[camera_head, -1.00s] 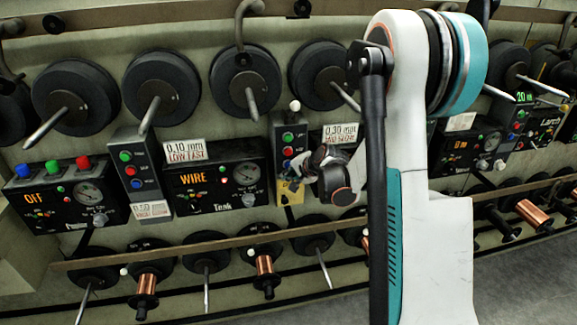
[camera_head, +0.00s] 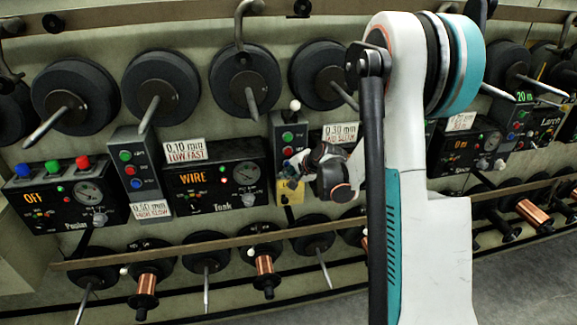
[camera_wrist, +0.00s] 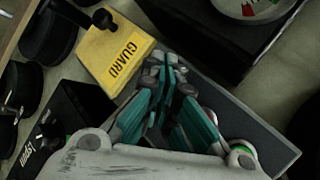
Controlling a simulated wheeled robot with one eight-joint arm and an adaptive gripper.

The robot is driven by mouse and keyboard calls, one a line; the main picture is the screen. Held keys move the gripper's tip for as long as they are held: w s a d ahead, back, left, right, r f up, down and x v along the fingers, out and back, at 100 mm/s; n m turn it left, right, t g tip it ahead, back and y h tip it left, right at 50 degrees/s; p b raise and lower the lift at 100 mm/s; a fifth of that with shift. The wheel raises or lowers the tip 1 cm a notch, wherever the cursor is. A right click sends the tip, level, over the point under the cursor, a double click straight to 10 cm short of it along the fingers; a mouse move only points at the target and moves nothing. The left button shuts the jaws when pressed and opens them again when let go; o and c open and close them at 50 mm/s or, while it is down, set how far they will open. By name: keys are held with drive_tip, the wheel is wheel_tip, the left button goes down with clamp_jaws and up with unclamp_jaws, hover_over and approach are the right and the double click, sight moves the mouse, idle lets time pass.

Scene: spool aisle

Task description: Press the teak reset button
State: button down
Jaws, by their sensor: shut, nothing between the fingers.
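The Teak panel (camera_head: 213,186) shows an orange WIRE display, a lit red lamp and a gauge. Beside it on the right stands a grey button box (camera_head: 287,137) with green, red and blue buttons. A yellow guard plate (camera_head: 284,195) sits at the box's lower part; the wrist view shows it marked GUARD (camera_wrist: 112,62), with a black knob. No reset button is clearly readable; my gripper hides part of the box. My gripper (camera_head: 289,176) is shut and empty in front of the box's lower part. In the wrist view its teal fingers (camera_wrist: 166,68) meet beside the guard's edge.
Another panel (camera_head: 62,197) reading OFF and a second grey button box (camera_head: 138,165) stand to the left. Black spools on pegs fill the row above. A rail (camera_head: 190,245) with copper spools runs below. My arm hides the wall at centre right.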

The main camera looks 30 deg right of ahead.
drive_tip(key=shift+w+d, duration=0.15)
drive_tip(key=shift+w, duration=0.3)
idle(0.7)
drive_tip(key=shift+s, duration=0.15)
drive_tip(key=shift+s+a, duration=0.25)
drive_tip(key=shift+s, duration=0.5)
drive_tip(key=shift+s+b, duration=0.1)
drive_tip(key=shift+b, duration=0.2)
drive_tip(key=shift+s+a+b, duration=0.15)
drive_tip(key=shift+s+a, duration=0.15)
drive_tip(key=shift+s, duration=0.65)
drive_tip(key=shift+s+a+b, duration=0.15)
drive_tip(key=shift+s+a, duration=0.1)
drive_tip(key=shift+s, duration=0.65)
drive_tip(key=shift+s+a+b, duration=0.15)
drive_tip(key=shift+s+a, duration=0.15)
drive_tip(key=shift+s, duration=0.65)
